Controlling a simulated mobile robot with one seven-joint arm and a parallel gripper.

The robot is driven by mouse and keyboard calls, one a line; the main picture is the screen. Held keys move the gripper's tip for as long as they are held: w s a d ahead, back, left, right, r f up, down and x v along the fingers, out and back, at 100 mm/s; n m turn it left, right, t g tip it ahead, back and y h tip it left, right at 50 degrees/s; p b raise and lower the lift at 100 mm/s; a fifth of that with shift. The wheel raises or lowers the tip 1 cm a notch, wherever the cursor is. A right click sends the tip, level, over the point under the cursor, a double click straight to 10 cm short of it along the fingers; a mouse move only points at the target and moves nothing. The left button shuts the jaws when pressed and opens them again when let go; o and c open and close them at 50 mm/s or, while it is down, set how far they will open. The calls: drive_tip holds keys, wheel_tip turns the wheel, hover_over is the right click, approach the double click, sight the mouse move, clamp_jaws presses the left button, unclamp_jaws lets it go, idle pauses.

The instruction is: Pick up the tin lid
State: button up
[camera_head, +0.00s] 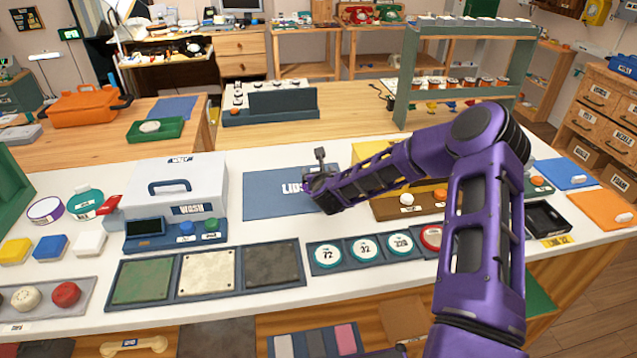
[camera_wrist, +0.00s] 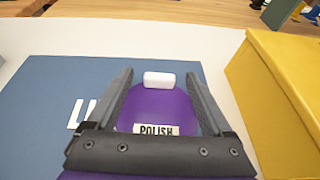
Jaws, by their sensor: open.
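A purple tin lid (camera_wrist: 165,103) with a white "POLISH" label and a small white knob (camera_wrist: 158,79) shows in the wrist view, at the right part of the blue "LIDS" mat (camera_wrist: 40,110). My open gripper (camera_wrist: 158,74) has one finger on each side of the lid in that picture. I cannot tell whether the fingers touch it. In the head view my gripper (camera_head: 320,180) is over the right part of the mat (camera_head: 265,199), and the lid is hidden behind it. A round purple-rimmed tin (camera_head: 45,209) stands at the far left of the counter.
A yellow box (camera_wrist: 280,95) stands close to the right of my gripper; it also shows in the head view (camera_head: 383,185). A white case (camera_head: 190,180) is left of the mat. Dark trays (camera_head: 111,298) and several numbered dials (camera_head: 364,249) lie in front.

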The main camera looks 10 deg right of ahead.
drive_tip(key=shift+c, duration=0.3)
clamp_jaws()
